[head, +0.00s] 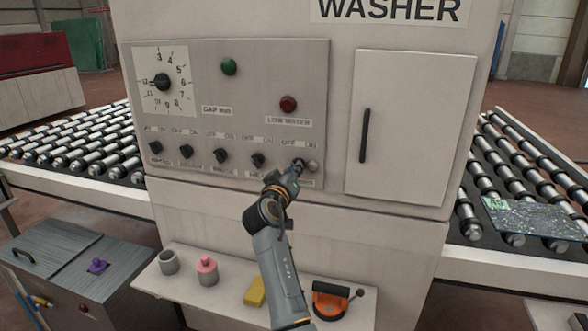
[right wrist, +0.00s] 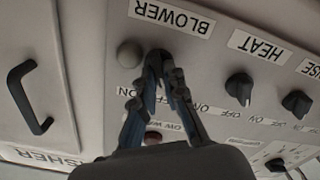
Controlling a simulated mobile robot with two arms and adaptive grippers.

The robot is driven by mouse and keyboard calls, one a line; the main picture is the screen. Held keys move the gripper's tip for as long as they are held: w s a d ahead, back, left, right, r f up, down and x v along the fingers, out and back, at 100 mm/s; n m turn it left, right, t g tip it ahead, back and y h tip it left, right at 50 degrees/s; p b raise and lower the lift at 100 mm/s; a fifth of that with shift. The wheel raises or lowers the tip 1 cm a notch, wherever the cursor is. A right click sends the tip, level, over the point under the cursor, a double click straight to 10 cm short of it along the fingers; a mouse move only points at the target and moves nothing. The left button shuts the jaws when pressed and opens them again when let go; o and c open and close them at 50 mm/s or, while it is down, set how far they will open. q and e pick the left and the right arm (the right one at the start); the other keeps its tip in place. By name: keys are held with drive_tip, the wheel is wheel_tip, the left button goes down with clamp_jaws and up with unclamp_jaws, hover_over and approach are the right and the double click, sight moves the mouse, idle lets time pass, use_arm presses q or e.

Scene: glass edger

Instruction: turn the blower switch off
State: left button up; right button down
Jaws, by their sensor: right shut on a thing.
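The blower switch is the rightmost in the bottom row of dark knobs on the washer's control panel (head: 215,110). Its BLOWER label (right wrist: 172,17) shows upside down in the right wrist view. My right gripper (head: 298,165) reaches up to this switch from below in the head view. In the right wrist view its fingertips (right wrist: 159,58) close together just beside the label, shut on the switch. The fingers hide most of the knob, so I cannot tell which way it points. My left gripper is not in view.
A pale round lamp (right wrist: 130,53) sits right beside the fingers. The heat knob (right wrist: 239,87) is the neighbouring switch. A cabinet door with a dark handle (head: 365,135) is to the right. A shelf (head: 225,292) with small items juts out below.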

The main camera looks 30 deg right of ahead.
drive_tip(key=shift+r+n, duration=0.15)
drive_tip(key=shift+n, duration=0.25)
drive_tip(key=c, duration=1.5)
unclamp_jaws()
drive_tip(key=shift+o, duration=0.5)
drive_tip(key=v, duration=0.7)
drive_tip(key=shift+s+a, duration=0.1)
drive_tip(key=shift+s, duration=0.05)
